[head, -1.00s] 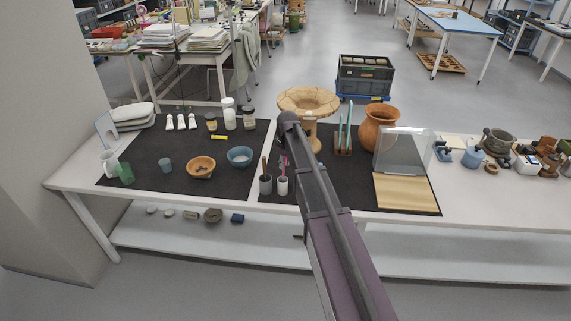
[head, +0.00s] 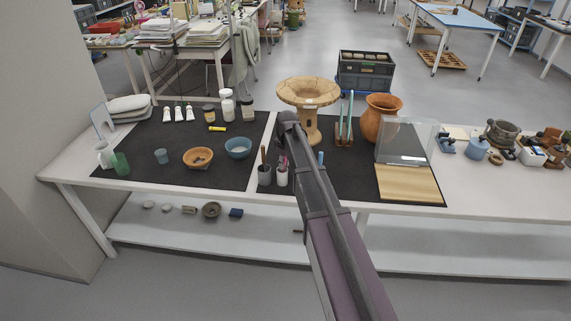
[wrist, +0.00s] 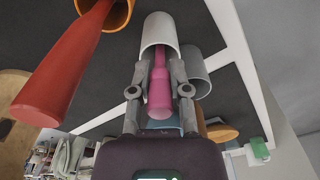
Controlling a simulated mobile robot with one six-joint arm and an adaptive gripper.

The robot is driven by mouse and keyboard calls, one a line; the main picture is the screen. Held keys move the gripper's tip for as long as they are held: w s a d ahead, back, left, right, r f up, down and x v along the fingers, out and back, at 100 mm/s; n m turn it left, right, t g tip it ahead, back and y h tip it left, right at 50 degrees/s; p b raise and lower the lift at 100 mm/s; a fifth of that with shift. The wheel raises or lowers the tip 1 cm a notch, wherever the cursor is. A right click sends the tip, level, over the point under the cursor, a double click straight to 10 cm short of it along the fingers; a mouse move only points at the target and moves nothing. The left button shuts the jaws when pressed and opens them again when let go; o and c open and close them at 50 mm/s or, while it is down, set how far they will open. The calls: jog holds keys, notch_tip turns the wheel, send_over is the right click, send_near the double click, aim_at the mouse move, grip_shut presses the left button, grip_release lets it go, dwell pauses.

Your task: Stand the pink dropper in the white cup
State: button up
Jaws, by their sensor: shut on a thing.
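The pink dropper (wrist: 159,92) is between the two fingers of my gripper (wrist: 161,70) in the wrist view, and the gripper is shut on it. Its bulb end points toward the wrist camera. Its far end passes into the mouth of the white cup (wrist: 161,34); how deep it goes is hidden. In the head view the white cup (head: 282,178) stands near the front edge of the dark mat, with the pink dropper (head: 283,161) showing at its mouth. My arm hides most of the gripper there.
A grey cup (head: 264,177) holding a brown stick stands just left of the white cup. A red tapered thing (wrist: 62,78) in an orange ring-shaped rim (wrist: 121,14) is close by in the wrist view. Bowls (head: 198,157) stand farther left.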

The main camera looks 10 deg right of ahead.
jog(key=shift+f, duration=0.2)
jog(key=o, duration=0.9)
jog(key=shift+c, duration=0.2)
dwell(0.4)
jog(key=shift+w+r, duration=0.1)
jog(key=shift+r, duration=0.05)
